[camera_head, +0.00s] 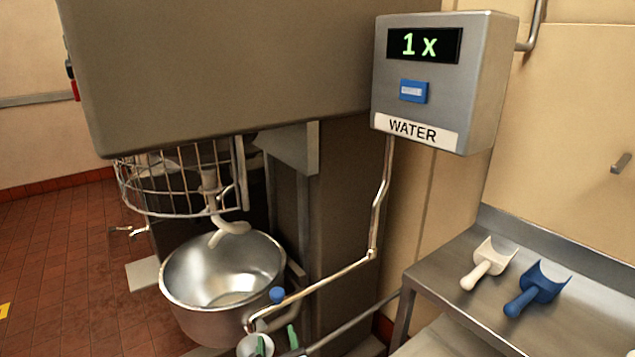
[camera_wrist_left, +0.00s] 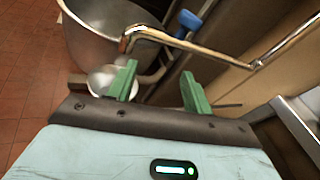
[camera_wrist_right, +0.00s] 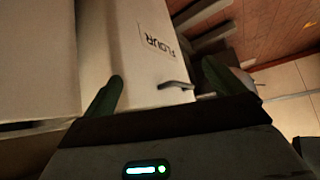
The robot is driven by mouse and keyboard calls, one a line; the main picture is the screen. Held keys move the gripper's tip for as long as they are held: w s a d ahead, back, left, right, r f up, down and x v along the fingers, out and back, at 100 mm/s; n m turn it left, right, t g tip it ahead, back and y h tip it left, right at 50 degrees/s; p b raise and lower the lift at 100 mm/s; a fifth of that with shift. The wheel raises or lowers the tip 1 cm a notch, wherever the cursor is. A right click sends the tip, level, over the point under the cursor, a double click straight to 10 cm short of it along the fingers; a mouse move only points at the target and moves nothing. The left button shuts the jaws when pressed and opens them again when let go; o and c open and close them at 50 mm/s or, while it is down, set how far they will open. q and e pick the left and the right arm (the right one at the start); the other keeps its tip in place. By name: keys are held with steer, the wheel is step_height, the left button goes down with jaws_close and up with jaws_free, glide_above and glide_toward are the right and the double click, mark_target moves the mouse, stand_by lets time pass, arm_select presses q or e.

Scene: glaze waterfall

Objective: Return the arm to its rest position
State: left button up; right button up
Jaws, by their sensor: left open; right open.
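My left gripper (camera_head: 276,336) shows at the bottom edge of the head view, its green fingers apart. It is below the mixer bowl (camera_head: 185,318) and the end of the water pipe. In the left wrist view, the open left gripper (camera_wrist_left: 158,72) has a small white container (camera_wrist_left: 103,78) beyond its left finger; I cannot tell whether they touch. Nothing is clearly held between the fingers. My right gripper (camera_wrist_right: 160,80) is open in the right wrist view, with a pale bin labelled FLOUR (camera_wrist_right: 125,40) beyond it. The right gripper is not in the head view.
The water box (camera_head: 480,85) reads "1x". A white scoop (camera_head: 487,265) and a blue scoop (camera_head: 536,290) lie on the steel table (camera_head: 445,275). Floor at left is open.

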arm_select(q)
steer(key=s+a+f+n+g+h, duration=0.2)
steer(key=s+f+n+g, duration=0.1)
steer(key=s+f+n, duration=0.45)
steer(key=s+a+f+n+g+h, duration=0.25)
steer(key=s+f+n, duration=0.25)
steer(key=s+f, duration=0.4)
steer(key=s+a+n+p, duration=0.1)
steer(key=s+a+n, duration=0.2)
steer(key=s+n, duration=0.5)
steer(key=s+a+n+g+h, duration=0.1)
steer(key=s+a+n, duration=0.2)
steer(key=s+n, duration=0.5)
steer(key=s+f, duration=0.1)
steer(key=s, duration=0.3)
steer(key=shift+s+a+p, duration=0.15)
steer(key=shift+a+p, duration=0.15)
steer(key=shift+p, duration=0.1)
arm_select(e)
steer(key=shift+w+d+r+t, duration=0.1)
steer(key=shift+w+r+t, duration=0.05)
steer(key=shift+w+r, duration=0.45)
steer(key=shift+w+d+r+t, duration=0.15)
steer(key=shift+w+r, duration=0.2)
steer(key=shift+r, duration=0.3)
arm_select(q)
steer(key=shift+g+h, duration=0.25)
arm_select(e)
steer(key=shift+a, duration=0.1)
